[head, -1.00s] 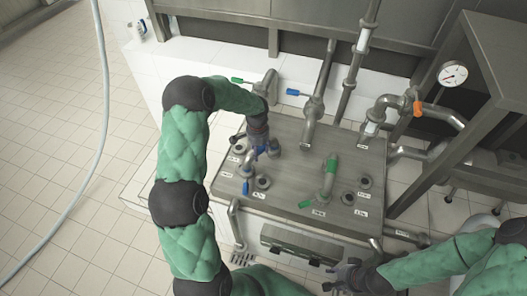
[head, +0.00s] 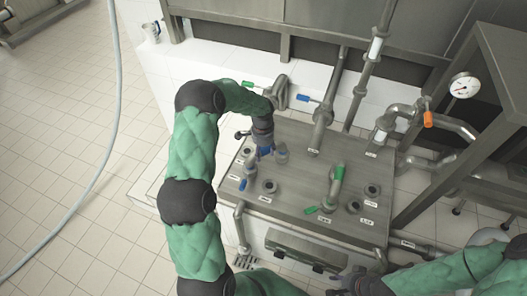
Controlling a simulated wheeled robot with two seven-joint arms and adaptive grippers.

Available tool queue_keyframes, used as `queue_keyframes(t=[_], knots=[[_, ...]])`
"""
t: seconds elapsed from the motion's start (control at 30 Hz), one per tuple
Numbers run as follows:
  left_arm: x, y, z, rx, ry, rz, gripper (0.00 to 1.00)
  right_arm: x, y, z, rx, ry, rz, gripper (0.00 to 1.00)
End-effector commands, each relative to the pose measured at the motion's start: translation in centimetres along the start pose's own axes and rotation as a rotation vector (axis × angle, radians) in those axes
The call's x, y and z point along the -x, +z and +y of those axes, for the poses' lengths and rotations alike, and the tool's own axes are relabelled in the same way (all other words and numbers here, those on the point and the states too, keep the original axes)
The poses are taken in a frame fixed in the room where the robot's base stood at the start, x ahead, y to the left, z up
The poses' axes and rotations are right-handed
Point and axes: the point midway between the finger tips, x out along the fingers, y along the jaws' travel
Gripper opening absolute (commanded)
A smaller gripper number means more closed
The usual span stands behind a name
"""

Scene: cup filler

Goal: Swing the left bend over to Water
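The left bend (head: 250,168), a grey pipe with blue parts, stands on the left side of the steel panel (head: 310,150). Its blue handle (head: 243,184) points down toward the front left. My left gripper (head: 265,148) is at the bend's upper blue part, reaching down from above. My arm and wrist hide much of the fingers, so I cannot tell whether they are closed on it. Small white labels lie beside the ports; their text is too small to read, so Water cannot be picked out. My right gripper (head: 350,284) is at the bottom edge, away from the panel; its fingers are unclear.
A green-banded bend (head: 337,182) with a green handle stands on the panel's right half, among open ports (head: 372,190). Fixed pipes (head: 322,118) rise behind. A gauge (head: 463,87) and a steel frame (head: 500,90) stand at the right. Tiled floor is open at the left.

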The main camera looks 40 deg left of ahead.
Motion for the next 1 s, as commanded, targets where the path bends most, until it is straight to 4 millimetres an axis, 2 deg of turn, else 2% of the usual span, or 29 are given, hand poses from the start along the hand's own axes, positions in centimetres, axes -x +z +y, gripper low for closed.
queue_keyframes(t=[0.47, 0.57, 1.0], knots=[[0.5, -0.1, 0.0, -0.001, -0.001, 0.002, 0.77, 0.0, 0.0, 0.0, 0.0, 0.0, 0.0, 0.4], [1.7, -0.1, -0.1, -0.001, -0.003, 0.004, 0.77, 0.0, 0.0, 0.0, 0.0, 0.0, 0.0, 0.4], [9.8, -0.1, -0.1, 0.0, -0.003, 0.004, 0.77, 0.0, 0.0, 0.0, 0.0, 0.0, 0.0, 0.4]])
